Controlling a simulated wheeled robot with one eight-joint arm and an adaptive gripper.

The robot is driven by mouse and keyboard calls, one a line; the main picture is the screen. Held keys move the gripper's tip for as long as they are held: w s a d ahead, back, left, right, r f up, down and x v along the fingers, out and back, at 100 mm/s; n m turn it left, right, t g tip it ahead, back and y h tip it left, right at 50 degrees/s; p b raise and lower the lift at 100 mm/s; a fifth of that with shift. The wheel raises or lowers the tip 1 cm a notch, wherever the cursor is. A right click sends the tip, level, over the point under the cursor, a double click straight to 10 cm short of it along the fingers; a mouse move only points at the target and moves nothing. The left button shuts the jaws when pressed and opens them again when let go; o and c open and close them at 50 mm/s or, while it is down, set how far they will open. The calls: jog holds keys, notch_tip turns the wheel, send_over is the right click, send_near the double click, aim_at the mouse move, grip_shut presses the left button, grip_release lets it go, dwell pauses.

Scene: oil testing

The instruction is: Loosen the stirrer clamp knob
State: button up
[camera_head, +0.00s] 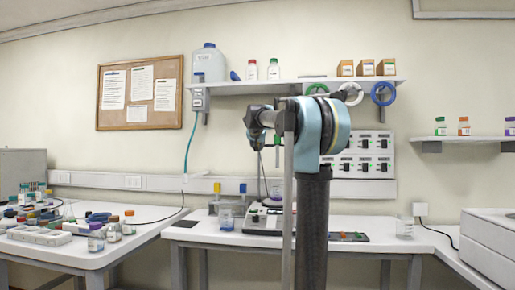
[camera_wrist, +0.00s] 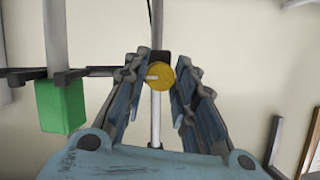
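In the wrist view, a round yellow knob (camera_wrist: 160,76) with a pale mark on its face sits on a dark clamp (camera_wrist: 159,57). A thin metal rod (camera_wrist: 156,118) runs vertically behind it. My gripper (camera_wrist: 161,68) has its two fingers apart, one on each side of the knob, with the knob near the tips. The right finger looks very close to the knob's edge; I cannot tell whether it touches. In the head view my arm hides the knob, and the fingers cannot be made out clearly.
A green block (camera_wrist: 61,106) hangs from a dark bar left of my fingers in the wrist view. In the head view, bench equipment (camera_head: 262,221) and a beaker (camera_head: 226,218) stand behind my arm. A shelf (camera_head: 290,83) runs above. Bottles crowd the left table.

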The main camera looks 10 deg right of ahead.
dwell(0.3)
jog(key=shift+w+a+f+n+g+h, duration=0.15)
jog(key=shift+n+h, duration=1.2)
jog(key=shift+n, duration=0.8)
jog(key=shift+s+a+n+g+h, duration=0.1)
jog(key=shift+a+n+h, duration=0.1)
jog(key=shift+n+h, duration=1.55)
jog(key=shift+w+a+f+n+g+h, duration=0.15)
jog(key=shift+n+h, duration=0.85)
jog(key=shift+n, duration=1.5)
jog(key=shift+r, duration=0.1)
jog(key=o, duration=1.1)
jog(key=shift+c, duration=0.2)
jog(key=v, duration=1.2)
jog(key=shift+f, duration=0.25)
